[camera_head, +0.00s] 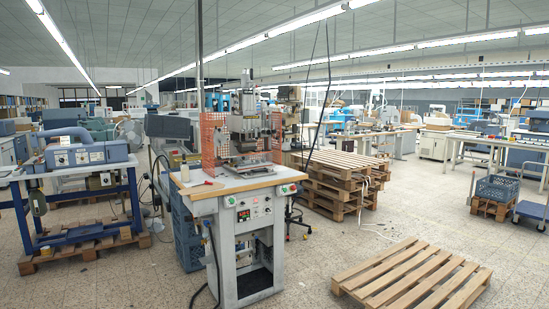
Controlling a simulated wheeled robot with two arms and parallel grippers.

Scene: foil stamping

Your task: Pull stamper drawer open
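The foil stamper (243,125) stands on a grey cabinet with a light wooden top (215,186), a little left of the middle of the head view. Orange mesh guards flank its press head. A flat metal plate (250,169), which looks like the stamper drawer, lies low under the press head. I cannot tell how far out it is. Green and red buttons and a control panel (254,212) are on the cabinet front. Neither of my grippers shows in the view.
A wooden pallet (412,278) lies on the floor at front right. Stacked pallets (338,184) stand behind the stamper. A blue-framed bench with a machine (88,153) is at the left. A blue crate (186,235) sits beside the cabinet. Floor between cabinet and front pallet is clear.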

